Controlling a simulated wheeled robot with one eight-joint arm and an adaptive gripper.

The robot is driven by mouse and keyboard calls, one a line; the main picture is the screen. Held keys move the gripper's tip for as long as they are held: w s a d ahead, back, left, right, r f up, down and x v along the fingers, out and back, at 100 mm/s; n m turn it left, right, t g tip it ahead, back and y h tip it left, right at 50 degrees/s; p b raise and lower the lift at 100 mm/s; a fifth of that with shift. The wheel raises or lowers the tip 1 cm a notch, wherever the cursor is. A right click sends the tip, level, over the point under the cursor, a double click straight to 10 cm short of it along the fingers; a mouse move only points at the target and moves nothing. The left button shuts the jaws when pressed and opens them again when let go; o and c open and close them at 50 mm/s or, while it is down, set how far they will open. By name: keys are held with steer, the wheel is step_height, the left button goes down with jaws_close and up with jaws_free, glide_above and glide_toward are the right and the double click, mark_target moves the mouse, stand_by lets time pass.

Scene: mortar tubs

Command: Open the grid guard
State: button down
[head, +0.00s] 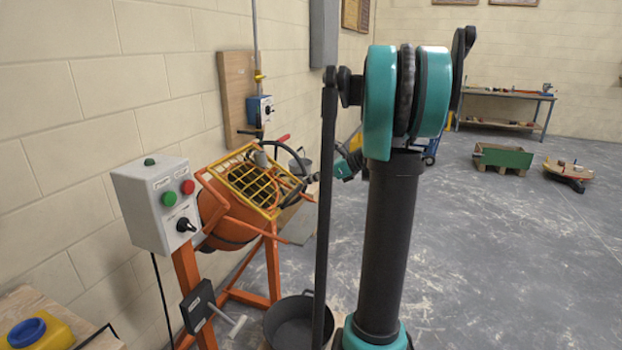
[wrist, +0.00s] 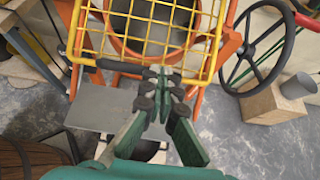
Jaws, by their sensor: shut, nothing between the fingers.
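The yellow grid guard (head: 257,187) lies over the mouth of the orange mixer drum (head: 221,215) and looks closed. In the wrist view the guard's frame (wrist: 217,40) spans the top, with the drum's round opening visible behind its bars. A black sleeve (wrist: 122,66) runs along the guard's lower edge. My gripper (wrist: 162,73) is shut and empty, its tips at that lower edge near the sleeve's right end. I cannot tell whether they touch it. In the head view my gripper is small and partly hidden at the guard's right side.
A grey control box (head: 155,207) with green and red buttons stands left of the mixer. A black handwheel (wrist: 258,45) is right of the guard in the wrist view. A black tub (head: 291,322) sits on the floor below. Open floor (head: 500,260) lies to the right.

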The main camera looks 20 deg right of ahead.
steer(key=s+d, duration=0.5)
steer(key=d, duration=0.2)
steer(key=w+a+f, duration=0.2)
steer(key=f, duration=0.1)
steer(key=w+a+f+t+y, duration=0.1)
steer(key=a+f, duration=0.2)
steer(key=w+a+f+y, duration=0.1)
steer(key=w+a+f, duration=0.1)
steer(key=a+f, duration=0.1)
steer(key=shift+w+a+f+t, duration=0.2)
steer(key=shift+w+f+t, duration=0.1)
steer(key=shift+w+f, duration=0.05)
steer(key=shift+w+a+r, duration=0.1)
steer(key=shift+r, duration=0.5)
steer(key=shift+w+a+r, duration=0.1)
steer(key=shift+r, duration=1.2)
